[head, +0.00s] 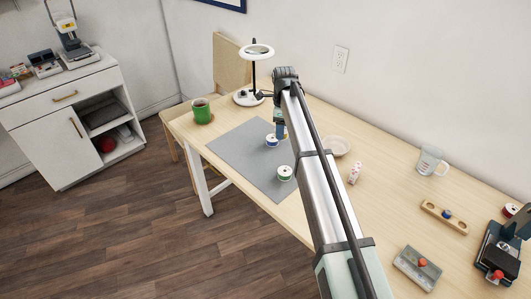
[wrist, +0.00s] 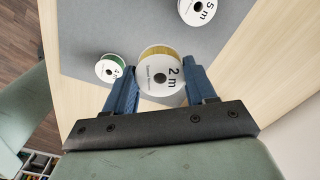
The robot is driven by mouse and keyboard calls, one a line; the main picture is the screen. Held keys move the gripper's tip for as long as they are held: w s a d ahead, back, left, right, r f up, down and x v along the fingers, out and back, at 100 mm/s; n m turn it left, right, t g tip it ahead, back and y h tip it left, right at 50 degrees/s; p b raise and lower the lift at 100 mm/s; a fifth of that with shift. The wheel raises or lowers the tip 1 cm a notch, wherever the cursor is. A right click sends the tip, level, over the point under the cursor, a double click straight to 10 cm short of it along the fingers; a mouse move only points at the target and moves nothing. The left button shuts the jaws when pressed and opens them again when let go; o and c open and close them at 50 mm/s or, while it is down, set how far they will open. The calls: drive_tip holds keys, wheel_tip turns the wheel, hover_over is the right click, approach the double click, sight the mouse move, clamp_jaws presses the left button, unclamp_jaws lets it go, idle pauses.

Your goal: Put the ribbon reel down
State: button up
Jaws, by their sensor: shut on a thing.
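The ribbon reel, white with gold ribbon and a "2 m" label (wrist: 160,75), is between the two blue fingers of my gripper (wrist: 158,68) in the wrist view, and they are shut on it. It looks larger than the green reel beyond. I cannot tell its height over the grey mat (wrist: 95,25). In the head view my gripper (head: 280,131) is over the grey mat (head: 240,150), and my arm hides much of it; the gold reel is not clearly seen there.
A green reel (wrist: 110,68) and a "5 m" reel (wrist: 198,10) stand near on the mat. The mat's left part is clear.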

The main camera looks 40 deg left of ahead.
drive_tip(key=n, duration=0.2)
hover_over(241, 149)
drive_tip(key=s+d, duration=0.1)
drive_tip(key=d, duration=0.2)
drive_tip(key=shift+w+a+f+m, duration=0.15)
drive_tip(key=shift+a+f+m, duration=0.25)
drive_tip(key=shift+f, duration=1.2)
drive_tip(key=shift+w+a+f+m, duration=0.1)
drive_tip(key=shift+a+f+m, duration=0.3)
drive_tip(key=shift+f, duration=1.15)
drive_tip(key=shift+w+a+f+m, duration=0.2)
drive_tip(key=shift+a+f, duration=0.4)
drive_tip(key=shift+f, duration=1)
drive_tip(key=shift+f, duration=0.15)
drive_tip(key=o, duration=1)
wheel_tip(241, 149, up, 12)
drive_tip(key=shift+r, duration=0.15)
